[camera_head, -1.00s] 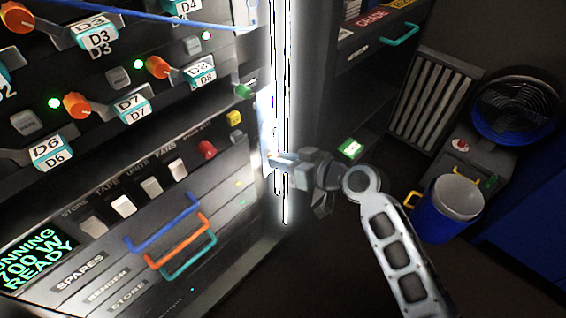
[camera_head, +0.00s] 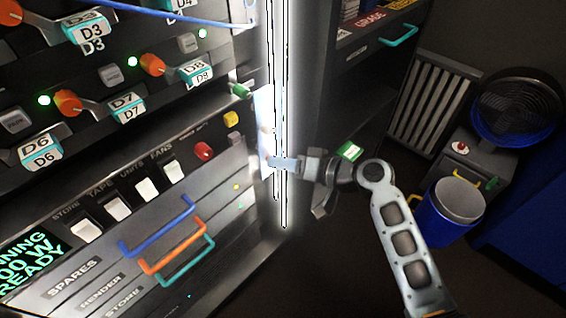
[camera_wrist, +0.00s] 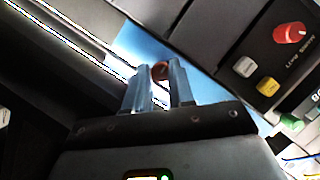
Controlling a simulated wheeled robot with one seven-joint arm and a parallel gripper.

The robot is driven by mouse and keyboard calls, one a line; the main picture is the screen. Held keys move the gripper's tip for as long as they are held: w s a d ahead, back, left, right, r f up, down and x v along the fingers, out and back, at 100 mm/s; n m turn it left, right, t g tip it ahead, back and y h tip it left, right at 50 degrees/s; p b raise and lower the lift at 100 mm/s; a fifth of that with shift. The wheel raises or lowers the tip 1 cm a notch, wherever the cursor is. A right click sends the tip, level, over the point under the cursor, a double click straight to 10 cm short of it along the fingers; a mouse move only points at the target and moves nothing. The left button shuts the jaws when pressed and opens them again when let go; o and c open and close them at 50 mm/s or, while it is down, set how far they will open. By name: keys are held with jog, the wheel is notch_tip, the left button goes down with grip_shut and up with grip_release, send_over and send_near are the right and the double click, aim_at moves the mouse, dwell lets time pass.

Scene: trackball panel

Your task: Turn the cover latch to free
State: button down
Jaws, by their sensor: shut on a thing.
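My gripper (camera_head: 272,163) reaches the pale blue, brightly lit plate (camera_head: 263,108) at the right edge of the console. In the wrist view, the two fingers of my gripper (camera_wrist: 160,82) stand on either side of a small reddish-brown knob (camera_wrist: 160,70), which looks like the cover latch. The knob sits in front of the pale blue plate (camera_wrist: 202,82), and the fingers are shut on it. The fingers hide part of the knob, and its turn position cannot be read. No latch marking is legible.
A red knob (camera_wrist: 289,33), a yellow button (camera_wrist: 268,86) and a green knob (camera_wrist: 291,121) are near my gripper. A glowing white vertical strip (camera_head: 280,90) runs beside it. Coloured handles (camera_head: 160,225) stick out at lower left. A blue bin (camera_head: 440,215) stands at right.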

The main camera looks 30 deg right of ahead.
dwell(0.3)
jog(key=c, duration=1)
grip_release()
jog(key=shift+o, duration=0.2)
jog(key=p+v, duration=0.1)
jog(key=v, duration=0.6)
jog(key=shift+s+d, duration=0.25)
jog(key=shift+s, duration=0.05)
